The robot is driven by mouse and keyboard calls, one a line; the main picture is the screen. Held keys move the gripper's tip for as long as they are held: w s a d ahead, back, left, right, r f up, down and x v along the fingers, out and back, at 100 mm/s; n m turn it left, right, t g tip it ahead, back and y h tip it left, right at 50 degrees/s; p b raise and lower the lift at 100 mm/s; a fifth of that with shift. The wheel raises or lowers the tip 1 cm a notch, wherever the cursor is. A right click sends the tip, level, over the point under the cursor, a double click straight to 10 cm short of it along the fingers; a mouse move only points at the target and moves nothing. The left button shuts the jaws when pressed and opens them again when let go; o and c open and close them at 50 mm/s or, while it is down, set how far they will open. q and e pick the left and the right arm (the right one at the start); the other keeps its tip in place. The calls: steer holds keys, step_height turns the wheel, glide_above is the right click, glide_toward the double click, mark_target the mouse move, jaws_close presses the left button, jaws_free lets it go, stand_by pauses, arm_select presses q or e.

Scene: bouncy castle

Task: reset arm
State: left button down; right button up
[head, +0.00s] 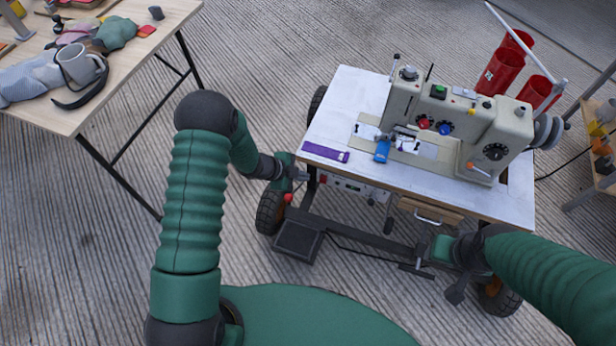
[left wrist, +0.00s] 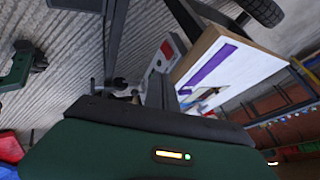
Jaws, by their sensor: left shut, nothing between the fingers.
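My left arm comes in from the left, and my left gripper (head: 304,176) is at the front left edge of the white sewing table (head: 340,100), close to its corner. It is shut and empty. In the left wrist view the fingertips (left wrist: 122,88) show small and dark, with the table's edge and a purple strip (left wrist: 212,66) beyond them. My right arm comes in from the right, and my right gripper (head: 420,268) is low in front of the table, below the drawer. Its fingers are too small and dark to tell their state.
A sewing machine (head: 450,115) and red thread cones (head: 502,70) stand on the wheeled table. A purple strip (head: 325,152) and a blue item (head: 382,151) lie on it. A wooden table (head: 120,75) with a grey mug (head: 80,65) is at upper left. Open floor lies between the tables.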

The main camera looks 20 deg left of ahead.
steer(key=shift+w+a, duration=0.1)
steer(key=shift+a, duration=0.15)
steer(key=shift+d, duration=0.1)
